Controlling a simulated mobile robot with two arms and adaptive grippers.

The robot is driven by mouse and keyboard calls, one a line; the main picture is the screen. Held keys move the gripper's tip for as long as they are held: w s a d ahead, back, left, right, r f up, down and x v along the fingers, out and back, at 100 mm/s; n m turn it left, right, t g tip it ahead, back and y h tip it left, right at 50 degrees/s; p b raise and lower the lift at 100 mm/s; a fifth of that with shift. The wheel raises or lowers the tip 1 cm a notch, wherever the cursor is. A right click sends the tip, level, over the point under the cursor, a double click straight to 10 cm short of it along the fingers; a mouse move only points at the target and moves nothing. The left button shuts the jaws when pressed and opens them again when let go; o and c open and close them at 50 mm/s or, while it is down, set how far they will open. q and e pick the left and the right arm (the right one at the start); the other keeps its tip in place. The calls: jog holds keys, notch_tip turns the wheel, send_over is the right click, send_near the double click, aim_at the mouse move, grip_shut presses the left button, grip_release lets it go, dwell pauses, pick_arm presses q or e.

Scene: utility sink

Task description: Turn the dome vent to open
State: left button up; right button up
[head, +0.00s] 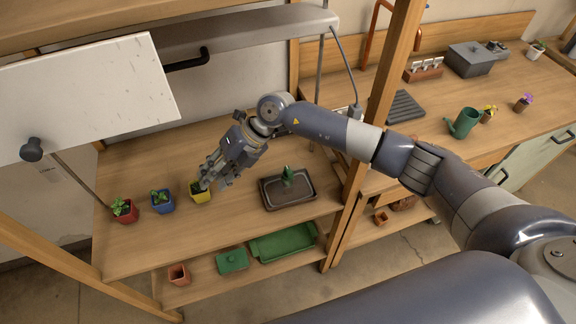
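No part that I can clearly make out as a dome vent shows in the head view. A dark rectangular tray (267,200) lies on the wooden bench, with a small green upright thing (288,173) at its back edge; whether a clear dome covers it I cannot tell. My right gripper (213,184) reaches in from the right and points down and left, left of the tray. Its fingers look apart, and their tips overlap a yellow pot (201,197) in the picture; contact cannot be told. My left gripper is not in view.
A blue pot (162,206) and a red pot (126,215) with plants stand left of the yellow one. A white panel (85,95) and a grey hood (240,32) hang above. A wooden post (385,90) stands right of the tray. The bench between gripper and tray is clear.

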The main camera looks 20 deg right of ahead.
jog(key=w+d+f+h, duration=0.1)
jog(key=w+d+h, duration=0.15)
jog(key=d, duration=0.35)
jog(key=w+d+f+h, duration=0.1)
jog(key=w+d+h, duration=0.15)
jog(key=d, duration=0.35)
jog(key=m+h, duration=0.1)
jog(key=h, duration=0.2)
send_near(288, 170)
notch_tip(288, 170, down, 9)
jog(key=b, duration=0.6)
jog(key=shift+w+a+r+b, duration=0.1)
jog(key=shift+w+r+b, duration=0.05)
jog(key=shift+b, duration=0.2)
jog(key=shift+r, duration=0.1)
grip_shut()
